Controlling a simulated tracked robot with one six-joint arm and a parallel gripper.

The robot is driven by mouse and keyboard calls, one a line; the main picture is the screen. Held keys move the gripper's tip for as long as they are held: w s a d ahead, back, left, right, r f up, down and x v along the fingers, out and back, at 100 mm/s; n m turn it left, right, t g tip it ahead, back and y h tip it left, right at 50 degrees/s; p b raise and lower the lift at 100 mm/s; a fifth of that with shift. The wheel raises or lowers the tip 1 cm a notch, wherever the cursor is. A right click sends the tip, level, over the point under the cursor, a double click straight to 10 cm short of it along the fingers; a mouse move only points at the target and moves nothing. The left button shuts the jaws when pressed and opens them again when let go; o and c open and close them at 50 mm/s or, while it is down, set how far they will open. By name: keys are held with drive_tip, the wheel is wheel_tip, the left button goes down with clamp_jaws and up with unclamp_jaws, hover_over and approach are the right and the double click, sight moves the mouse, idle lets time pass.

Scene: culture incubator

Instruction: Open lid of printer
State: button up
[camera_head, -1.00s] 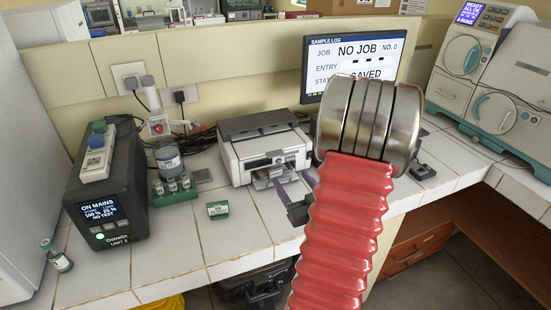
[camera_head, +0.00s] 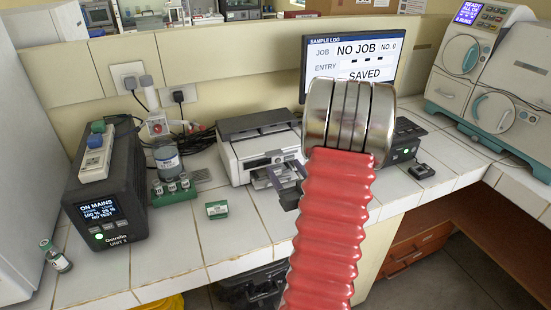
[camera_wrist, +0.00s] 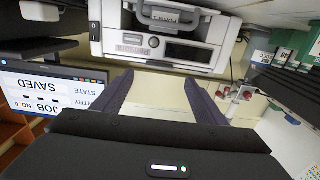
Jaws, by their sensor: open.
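The printer (camera_head: 262,150) is white with a dark lid (camera_head: 257,122) that lies flat and shut on top. In the head view a dark piece of my gripper shows just right of the printer's tray; my red arm hides the rest.
The monitor (camera_head: 352,58) stands behind my arm. A black power unit (camera_head: 108,190) is at the left, with a green vial rack (camera_head: 174,192) and a small green-white box (camera_head: 217,210) between it and the printer. A dark device (camera_head: 405,138) is to the right.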

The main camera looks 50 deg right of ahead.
sight(276, 155)
drive_tip(key=x, duration=0.7)
drive_tip(key=shift+w+d, duration=0.2)
drive_tip(key=shift+w, duration=0.15)
drive_tip(key=shift+c, duration=0.2)
